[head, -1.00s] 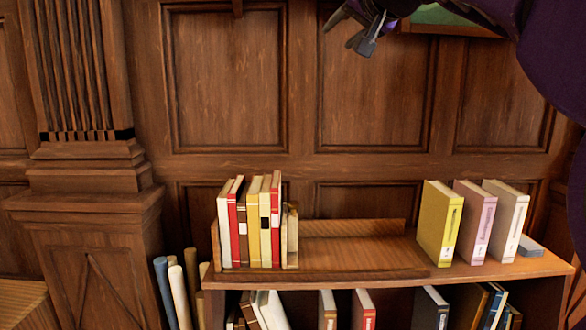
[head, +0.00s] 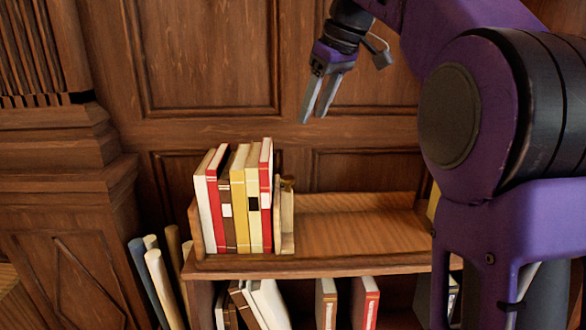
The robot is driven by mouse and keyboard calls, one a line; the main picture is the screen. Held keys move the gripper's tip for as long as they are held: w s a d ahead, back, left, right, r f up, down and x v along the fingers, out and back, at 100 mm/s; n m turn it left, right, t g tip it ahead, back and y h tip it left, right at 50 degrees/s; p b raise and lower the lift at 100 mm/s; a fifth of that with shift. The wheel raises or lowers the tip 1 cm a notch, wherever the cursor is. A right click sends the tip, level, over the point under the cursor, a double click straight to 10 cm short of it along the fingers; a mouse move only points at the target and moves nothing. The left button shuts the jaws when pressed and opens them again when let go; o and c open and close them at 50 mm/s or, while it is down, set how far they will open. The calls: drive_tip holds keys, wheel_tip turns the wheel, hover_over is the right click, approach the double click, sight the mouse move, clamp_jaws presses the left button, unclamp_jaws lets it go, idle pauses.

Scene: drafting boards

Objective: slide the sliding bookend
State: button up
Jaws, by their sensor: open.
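The sliding bookend (head: 287,218) is a light wooden piece standing upright in a wooden trough (head: 345,260) on top of the bookcase. It stands at the right end of a row of upright books (head: 238,205), close against the last red one. A small dark part shows at its top. My gripper (head: 318,110) is open and empty, pointing down. It is in the air above and a little right of the bookend, apart from it. The bookend's left face is hidden by the books.
The trough right of the bookend is bare (head: 350,230). A fixed wooden end (head: 195,228) closes the row at left. Rolled tubes (head: 160,285) stand left of the bookcase. More books (head: 365,303) stand on the shelf below. My arm covers the right side. Panelled wall (head: 210,60) rises behind.

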sight(288, 178)
drive_tip(key=b+x, duration=0.4)
drive_tip(key=x, duration=1.3)
drive_tip(key=shift+s+a+f, duration=0.1)
drive_tip(key=shift+f, duration=0.05)
clamp_jaws()
idle(0.7)
